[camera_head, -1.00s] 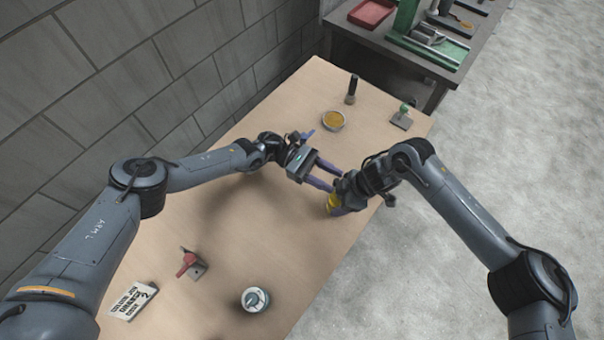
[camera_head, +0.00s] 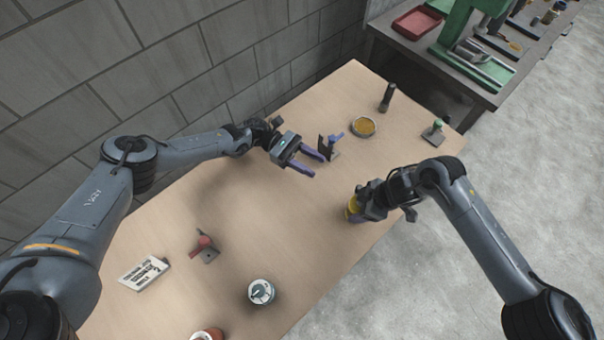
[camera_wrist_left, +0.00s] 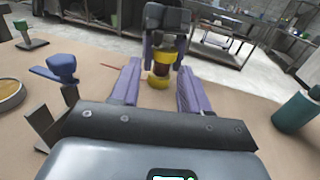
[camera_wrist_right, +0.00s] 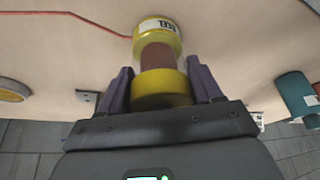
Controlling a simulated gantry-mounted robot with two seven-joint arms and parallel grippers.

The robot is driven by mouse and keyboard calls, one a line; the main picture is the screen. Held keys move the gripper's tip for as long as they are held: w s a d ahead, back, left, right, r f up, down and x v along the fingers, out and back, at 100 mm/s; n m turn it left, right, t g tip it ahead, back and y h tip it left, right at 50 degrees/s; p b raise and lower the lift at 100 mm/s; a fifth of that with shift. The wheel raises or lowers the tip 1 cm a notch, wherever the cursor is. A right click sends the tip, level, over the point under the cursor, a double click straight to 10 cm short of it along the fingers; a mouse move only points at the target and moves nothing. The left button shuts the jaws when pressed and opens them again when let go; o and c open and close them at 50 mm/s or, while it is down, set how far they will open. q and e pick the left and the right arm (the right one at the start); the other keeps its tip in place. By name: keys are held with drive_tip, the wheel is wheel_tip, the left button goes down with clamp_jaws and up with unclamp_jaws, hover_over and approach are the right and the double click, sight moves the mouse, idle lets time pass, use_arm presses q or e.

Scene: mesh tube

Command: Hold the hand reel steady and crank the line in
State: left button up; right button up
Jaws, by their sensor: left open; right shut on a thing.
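The hand reel is a yellow spool (camera_head: 353,205) with a reddish-brown middle, near the table's right edge. My right gripper (camera_head: 360,209) is shut on it from the right and covers much of it. The reel stands roughly upright in the left wrist view (camera_wrist_left: 159,73); whether its base touches the table is unclear. In the right wrist view the reel (camera_wrist_right: 158,57) sits between the fingers, its labelled end outward. A thin red line (camera_wrist_right: 88,20) runs from it along the table. My left gripper (camera_head: 317,164) is open and empty, apart from the reel. No crank handle is discernible.
A blue-handled bracket (camera_head: 331,146) stands close beyond my left gripper. Behind are a round dish (camera_head: 363,126), a black cylinder (camera_head: 387,97) and a green-knobbed block (camera_head: 435,131). The table middle is clear.

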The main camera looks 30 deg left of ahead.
use_arm(q)
drive_tip(key=s+d, duration=0.1)
drive_tip(key=d, duration=1.1)
drive_tip(key=s+a+n+t, duration=0.1)
drive_tip(key=s+a+t, duration=0.1)
drive_tip(key=a, duration=0.4)
drive_tip(key=s+a+n+t, duration=0.1)
drive_tip(key=a+n+t, duration=0.1)
drive_tip(key=a, duration=0.4)
drive_tip(key=shift+s+a+t, duration=0.15)
drive_tip(key=shift+s+t, duration=0.15)
drive_tip(key=shift+s, duration=0.05)
